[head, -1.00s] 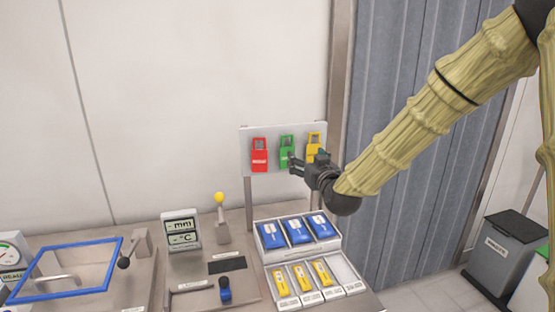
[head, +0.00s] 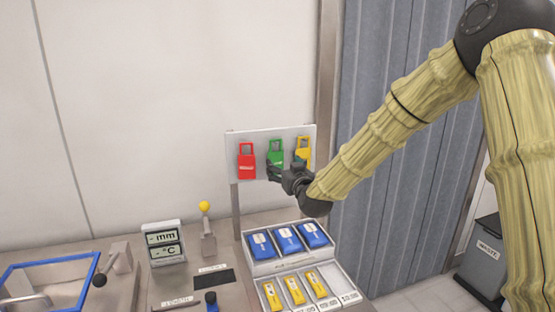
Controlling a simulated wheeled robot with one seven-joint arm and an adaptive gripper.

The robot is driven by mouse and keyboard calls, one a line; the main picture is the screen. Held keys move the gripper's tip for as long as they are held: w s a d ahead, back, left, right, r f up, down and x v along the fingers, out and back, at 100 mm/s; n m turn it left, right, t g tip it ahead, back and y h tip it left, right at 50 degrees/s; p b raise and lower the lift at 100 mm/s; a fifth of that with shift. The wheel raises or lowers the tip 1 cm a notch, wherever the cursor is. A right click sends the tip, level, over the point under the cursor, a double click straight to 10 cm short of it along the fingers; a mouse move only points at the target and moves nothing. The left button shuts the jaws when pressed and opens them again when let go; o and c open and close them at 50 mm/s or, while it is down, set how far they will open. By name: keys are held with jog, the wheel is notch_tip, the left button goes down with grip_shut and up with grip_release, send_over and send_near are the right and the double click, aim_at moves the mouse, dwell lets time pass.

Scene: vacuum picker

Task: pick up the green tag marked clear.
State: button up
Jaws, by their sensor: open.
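The green tag (head: 275,150) hangs on a pale upright board (head: 261,141), between a red tag (head: 246,162) on its left and a yellow tag (head: 303,147) on its right. Its lower part is partly covered by my gripper (head: 271,171), and its lettering cannot be read. My gripper is open, its fingers pointing left at the lower part of the green tag. I cannot tell whether the fingers touch it. The gripper's body also covers the lower part of the yellow tag.
Below the board stands a tray (head: 345,292) with several blue and yellow items in rows. A yellow-knobbed lever (head: 206,222), a display (head: 164,243) and a blue frame (head: 50,262) stand left on the counter. A grey bin (head: 481,262) is at the right.

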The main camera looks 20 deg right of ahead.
aim_at(276, 160)
jog(key=shift+w+a+r+p, duration=0.15)
jog(key=shift+w+r+p, duration=0.05)
jog(key=shift+w+p, duration=0.15)
jog(key=shift+w+a+f+p, duration=0.15)
jog(key=shift+w+p, duration=0.4)
jog(key=shift+w, duration=0.6)
jog(key=shift+w+a+r+p, duration=0.15)
jog(key=shift+w+p, duration=0.35)
jog(key=shift+w, duration=0.65)
jog(key=shift+f, duration=0.1)
jog(key=c, duration=1)
